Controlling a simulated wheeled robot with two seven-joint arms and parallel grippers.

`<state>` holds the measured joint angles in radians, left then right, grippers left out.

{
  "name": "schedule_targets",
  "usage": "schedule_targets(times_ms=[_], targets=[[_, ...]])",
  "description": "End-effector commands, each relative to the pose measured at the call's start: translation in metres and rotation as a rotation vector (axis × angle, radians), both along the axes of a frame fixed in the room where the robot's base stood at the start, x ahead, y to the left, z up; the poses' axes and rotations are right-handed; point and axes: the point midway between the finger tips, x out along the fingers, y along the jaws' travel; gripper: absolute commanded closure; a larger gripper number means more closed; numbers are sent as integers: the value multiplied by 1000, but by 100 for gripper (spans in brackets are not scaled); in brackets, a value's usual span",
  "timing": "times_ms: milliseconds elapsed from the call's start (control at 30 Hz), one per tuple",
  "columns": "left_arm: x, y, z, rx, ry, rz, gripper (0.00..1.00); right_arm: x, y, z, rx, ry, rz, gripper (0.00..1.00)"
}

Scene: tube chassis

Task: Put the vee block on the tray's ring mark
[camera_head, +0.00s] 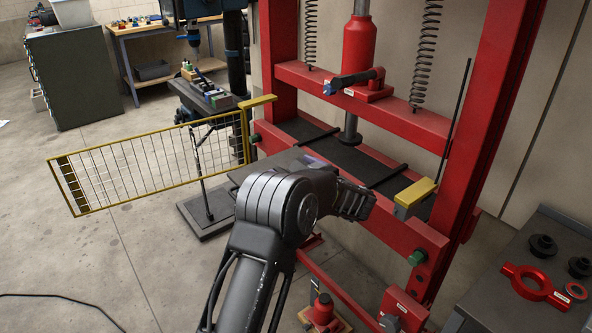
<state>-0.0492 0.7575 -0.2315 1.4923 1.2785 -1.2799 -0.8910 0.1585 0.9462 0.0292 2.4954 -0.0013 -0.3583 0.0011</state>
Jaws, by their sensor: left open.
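My left gripper (357,203) is at the end of the dark arm that rises from the bottom, in front of the red press. It is open, seen from behind and side, with nothing visible in it. A flat grey plate (262,166), possibly the tray, lies behind my wrist at the press's front left. A small bluish-purple piece (311,161) shows on its far side, partly hidden by my wrist; I cannot tell whether it is the vee block. No ring mark shows. My right gripper is not in view.
The red press frame (420,124) surrounds a dark bed (368,166) with its ram (350,120) above. A yellow mesh guard (150,165) stands open to the left. A dark bench (500,262) at the lower right holds a red ring tool (533,284) and black round parts.

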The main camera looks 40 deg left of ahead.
Motion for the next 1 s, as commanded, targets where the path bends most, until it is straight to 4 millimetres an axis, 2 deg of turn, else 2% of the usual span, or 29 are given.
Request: schedule_targets(times_ms=[133,267,600,733,1000], targets=[[-1,-5,2,0,0,-1,0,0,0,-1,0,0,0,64],[-5,-20,5,0,-2,-4,0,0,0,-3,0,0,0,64],[-24,-85,15,2,0,-6,0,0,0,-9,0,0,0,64],[-29,-102,18,1,-1,-5,0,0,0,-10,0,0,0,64],[-34,-114,20,1,0,0,0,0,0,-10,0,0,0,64]])
